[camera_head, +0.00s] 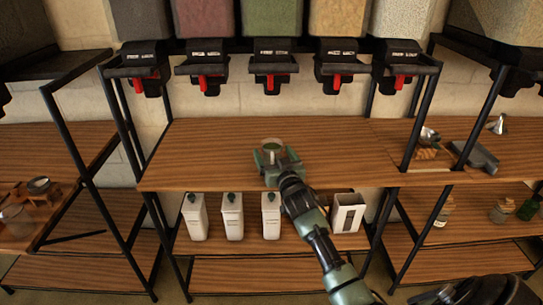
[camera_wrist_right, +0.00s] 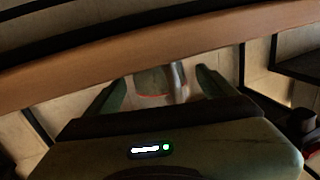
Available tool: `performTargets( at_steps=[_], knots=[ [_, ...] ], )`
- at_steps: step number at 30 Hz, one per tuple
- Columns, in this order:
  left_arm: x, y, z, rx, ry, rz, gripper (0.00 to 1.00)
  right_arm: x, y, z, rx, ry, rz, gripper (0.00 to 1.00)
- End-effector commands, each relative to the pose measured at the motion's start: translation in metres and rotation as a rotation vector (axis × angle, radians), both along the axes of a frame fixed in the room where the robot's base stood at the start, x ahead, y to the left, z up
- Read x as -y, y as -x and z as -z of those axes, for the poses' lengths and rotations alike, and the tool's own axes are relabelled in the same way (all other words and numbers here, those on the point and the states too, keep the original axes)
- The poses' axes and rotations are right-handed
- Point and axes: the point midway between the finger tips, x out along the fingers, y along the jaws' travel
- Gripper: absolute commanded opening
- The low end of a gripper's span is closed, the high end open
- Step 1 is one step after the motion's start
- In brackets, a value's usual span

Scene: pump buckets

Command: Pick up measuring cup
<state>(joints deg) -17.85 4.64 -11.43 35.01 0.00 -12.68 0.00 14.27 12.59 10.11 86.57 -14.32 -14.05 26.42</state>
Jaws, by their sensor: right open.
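A clear measuring cup (camera_head: 271,146) stands near the front middle of the wooden shelf in the head view. In the right wrist view the cup (camera_wrist_right: 153,82) is see-through and has a red line on it. My right gripper (camera_head: 277,157) comes from the front and is open. Its two fingers (camera_wrist_right: 161,90) lie on either side of the cup in both views. I cannot tell whether a finger touches it. The lower part of the cup is partly hidden by the gripper in the head view. My left gripper is not in view.
Several dispensers with red levers (camera_head: 270,82) hang above the back of the wooden shelf (camera_head: 200,165). White containers (camera_head: 232,215) stand on the lower shelf. A metal scoop (camera_head: 482,155) lies at the right. The shelf is clear on both sides of the cup.

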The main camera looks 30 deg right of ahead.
Motion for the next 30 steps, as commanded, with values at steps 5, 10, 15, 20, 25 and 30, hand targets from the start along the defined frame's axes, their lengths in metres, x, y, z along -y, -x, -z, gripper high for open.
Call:
performTargets(
  at_steps=[5, 10, 15, 20, 25, 30],
  knots=[
    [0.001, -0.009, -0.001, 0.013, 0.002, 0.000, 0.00, 0.006, -0.021, 0.000, 0.001, -0.002, -0.001, 0.85],
    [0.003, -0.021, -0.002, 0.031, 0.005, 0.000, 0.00, 0.008, -0.027, 0.001, -0.001, -0.001, -0.001, 0.85],
    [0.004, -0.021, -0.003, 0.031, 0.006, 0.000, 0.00, 0.008, -0.026, 0.001, 0.000, -0.001, -0.001, 0.83],
    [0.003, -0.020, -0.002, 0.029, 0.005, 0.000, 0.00, 0.008, -0.026, 0.001, 0.000, -0.001, -0.001, 0.38],
    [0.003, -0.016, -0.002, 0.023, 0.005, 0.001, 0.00, 0.008, -0.026, -0.001, 0.002, 0.000, -0.001, 0.10],
    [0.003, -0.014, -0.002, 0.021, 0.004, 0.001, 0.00, 0.008, -0.026, -0.002, 0.003, 0.000, -0.001, 0.10]
  ],
)
